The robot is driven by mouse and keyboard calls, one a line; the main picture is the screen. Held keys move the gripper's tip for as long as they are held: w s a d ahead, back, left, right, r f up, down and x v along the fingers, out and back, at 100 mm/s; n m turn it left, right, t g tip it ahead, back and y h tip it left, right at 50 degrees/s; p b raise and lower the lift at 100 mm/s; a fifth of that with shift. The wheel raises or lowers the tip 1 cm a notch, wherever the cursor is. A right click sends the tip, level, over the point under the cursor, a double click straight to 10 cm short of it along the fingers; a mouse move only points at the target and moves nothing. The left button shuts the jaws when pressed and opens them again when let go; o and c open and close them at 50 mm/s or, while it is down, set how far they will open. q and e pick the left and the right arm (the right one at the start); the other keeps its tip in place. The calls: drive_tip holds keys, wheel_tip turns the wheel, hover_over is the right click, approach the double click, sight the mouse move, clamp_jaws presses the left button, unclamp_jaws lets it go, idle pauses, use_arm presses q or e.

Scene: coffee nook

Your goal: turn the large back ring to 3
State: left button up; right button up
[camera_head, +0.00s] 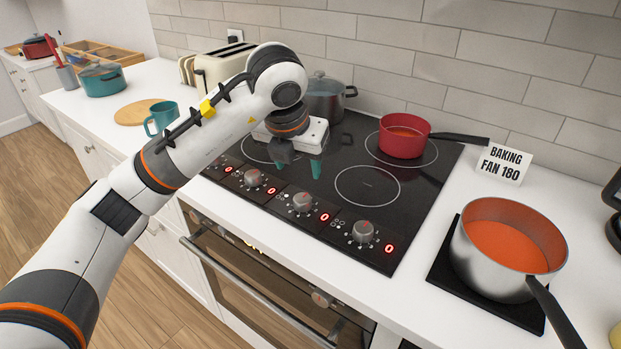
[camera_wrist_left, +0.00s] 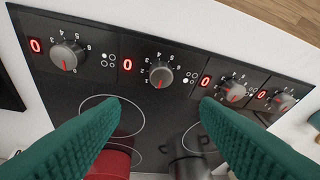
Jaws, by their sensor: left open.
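The hob (camera_head: 330,205) has a row of knobs along its front edge, each with a red display reading 0. The back right ring (camera_head: 433,158) is under a red pan (camera_head: 402,136); the back left ring is hidden by a steel pot (camera_head: 325,100). My left gripper (camera_head: 298,168) is open and empty above the hob, pointing down, its teal fingers apart. In the left wrist view, a middle knob (camera_wrist_left: 161,74) lies just beyond the gap between the fingertips (camera_wrist_left: 161,103), untouched. It appears to be the second knob from the right (camera_head: 302,201) in the head view.
A steel pan of orange soup (camera_head: 510,240) stands on a black mat right of the hob. A sign (camera_head: 502,162) reads BAKING FAN 180. A toaster (camera_head: 218,70) stands behind my arm. The oven handle (camera_head: 255,295) runs below the knobs. The front right ring (camera_head: 367,186) is bare.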

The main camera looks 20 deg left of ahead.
sight(303, 197)
use_arm(q)
drive_tip(key=x, duration=1.1)
drive_tip(key=shift+s+a+f+p, duration=0.15)
drive_tip(key=shift+s+p, duration=0.2)
drive_tip(key=shift+p, duration=0.05)
use_arm(e)
drive_tip(key=shift+s+r, duration=0.25)
drive_tip(key=shift+r, duration=0.2)
use_arm(q)
drive_tip(key=c, duration=1)
use_arm(e)
drive_tip(key=shift+f, duration=0.15)
